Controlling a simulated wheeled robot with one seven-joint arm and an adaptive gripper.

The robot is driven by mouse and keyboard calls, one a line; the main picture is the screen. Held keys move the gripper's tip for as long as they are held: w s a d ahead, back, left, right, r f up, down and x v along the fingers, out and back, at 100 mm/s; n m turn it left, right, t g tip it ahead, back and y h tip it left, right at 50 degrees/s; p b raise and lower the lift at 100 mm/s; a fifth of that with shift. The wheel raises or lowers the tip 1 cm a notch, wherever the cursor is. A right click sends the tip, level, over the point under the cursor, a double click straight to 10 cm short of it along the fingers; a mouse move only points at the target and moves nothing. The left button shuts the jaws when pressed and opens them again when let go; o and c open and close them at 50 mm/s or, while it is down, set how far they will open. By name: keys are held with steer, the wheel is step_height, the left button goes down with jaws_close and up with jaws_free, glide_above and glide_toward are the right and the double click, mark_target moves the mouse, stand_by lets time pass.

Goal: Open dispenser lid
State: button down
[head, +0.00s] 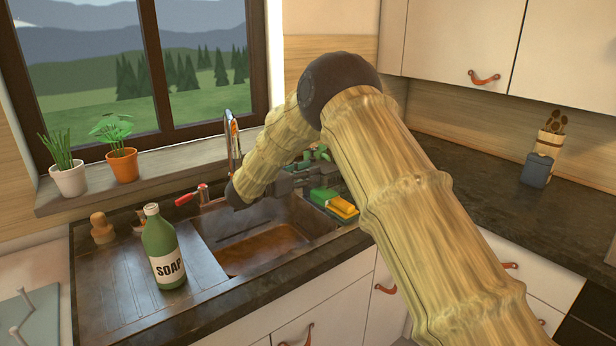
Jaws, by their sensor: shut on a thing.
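My gripper (322,172), dark grey, is beyond the back right corner of the sink, at the end of my wood-textured arm. It is shut on a small green thing (321,153), mostly hidden by the gripper and arm. I cannot tell whether this is the dispenser or its lid. A green bottle labelled SOAP (163,250) with a pale cap stands upright on the drainboard, left of the basin and apart from my gripper. No other dispenser lid can be made out clearly.
The sink basin (262,248) lies below my gripper. A green and yellow sponge (336,204) is at its right edge. Potted plants (68,177) stand on the sill. A grey container (537,169) stands far right; the right counter is mostly clear.

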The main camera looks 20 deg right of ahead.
steer(key=shift+w+d+r+b, duration=0.1)
steer(key=shift+d+r+b, duration=0.1)
steer(key=shift+r+b, duration=0.7)
steer(key=shift+w+d+r+b, duration=0.15)
steer(key=shift+r+b, duration=0.5)
steer(key=shift+b, duration=0.45)
steer(key=shift+d+r+b, duration=0.2)
steer(key=shift+r+b, duration=0.6)
steer(key=shift+b, duration=0.2)
steer(key=c, duration=1)
jaws_free()
steer(key=shift+a, duration=0.1)
steer(key=shift+o, duration=0.2)
steer(key=shift+f, duration=0.1)
steer(key=v, duration=0.7)
steer(key=shift+a, duration=0.15)
